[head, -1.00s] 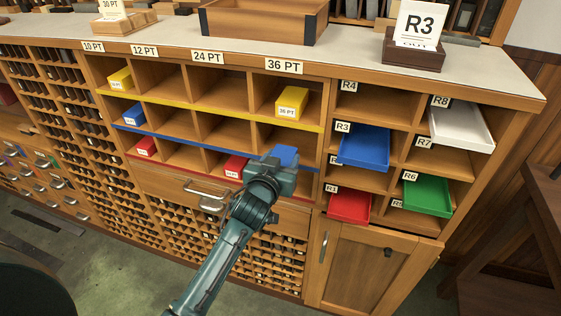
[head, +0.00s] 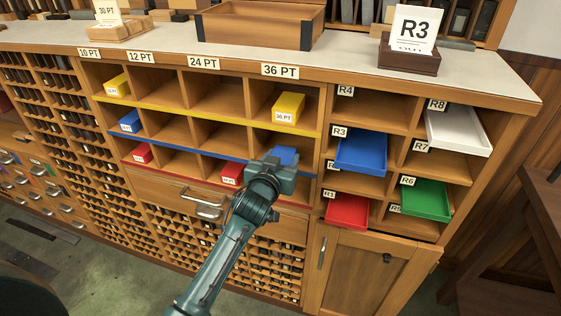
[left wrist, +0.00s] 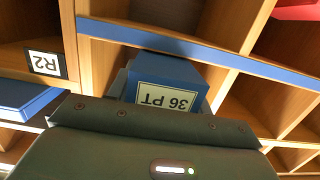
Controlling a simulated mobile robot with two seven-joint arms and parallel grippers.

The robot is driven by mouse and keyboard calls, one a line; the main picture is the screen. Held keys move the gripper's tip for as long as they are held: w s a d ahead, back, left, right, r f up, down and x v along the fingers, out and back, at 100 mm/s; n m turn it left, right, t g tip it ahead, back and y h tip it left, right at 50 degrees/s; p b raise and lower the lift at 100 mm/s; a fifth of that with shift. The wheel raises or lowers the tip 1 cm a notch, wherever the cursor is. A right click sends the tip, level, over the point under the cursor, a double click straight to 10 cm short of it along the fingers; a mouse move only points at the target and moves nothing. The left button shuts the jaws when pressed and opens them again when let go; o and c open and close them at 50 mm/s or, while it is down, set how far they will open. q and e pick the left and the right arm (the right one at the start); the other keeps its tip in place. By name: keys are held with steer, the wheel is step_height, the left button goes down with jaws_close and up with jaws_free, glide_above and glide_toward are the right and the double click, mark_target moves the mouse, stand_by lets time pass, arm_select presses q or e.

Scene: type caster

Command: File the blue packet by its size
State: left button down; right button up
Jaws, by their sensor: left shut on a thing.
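A blue packet (head: 285,154) labelled 36 PT is in my left gripper (head: 277,166). The packet also shows in the left wrist view (left wrist: 166,84), its label upside down there. The gripper is shut on it at the mouth of the 36 PT column's middle compartment, just above the blue strip (head: 222,155). How deep the packet sits, and whether it touches the compartment floor, I cannot tell. The gripper body hides most of the fingers. Another blue packet (head: 130,121) sits in the 10 PT column of the same row. My right gripper is not in view.
Above is a yellow packet (head: 288,107) in the 36 PT column; below left is a red packet (head: 233,173). To the right, blue (head: 361,152), red (head: 347,212), green (head: 426,199) and white (head: 458,131) trays stick out. An R3 card (head: 412,29) stands on the counter.

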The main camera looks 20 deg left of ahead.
mark_target(287, 148)
arm_select(q)
steer(key=shift+w+r+b, duration=0.15)
steer(key=shift+w+b, duration=0.5)
steer(key=shift+w, duration=1.15)
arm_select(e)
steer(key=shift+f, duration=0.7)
arm_select(q)
steer(key=shift+w+d+b, duration=0.1)
steer(key=shift+w+b, duration=0.5)
steer(key=shift+w, duration=0.55)
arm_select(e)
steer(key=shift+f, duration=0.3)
arm_select(q)
steer(key=c, duration=0.6)
jaws_free()
steer(key=shift+o, duration=0.2)
steer(key=shift+f, duration=0.3)
steer(key=shift+s+r, duration=0.2)
steer(key=shift+s, duration=0.65)
steer(key=s+r, duration=0.2)
steer(key=s, duration=0.9)
steer(key=shift+s+a, duration=0.2)
steer(key=shift+a, duration=0.05)
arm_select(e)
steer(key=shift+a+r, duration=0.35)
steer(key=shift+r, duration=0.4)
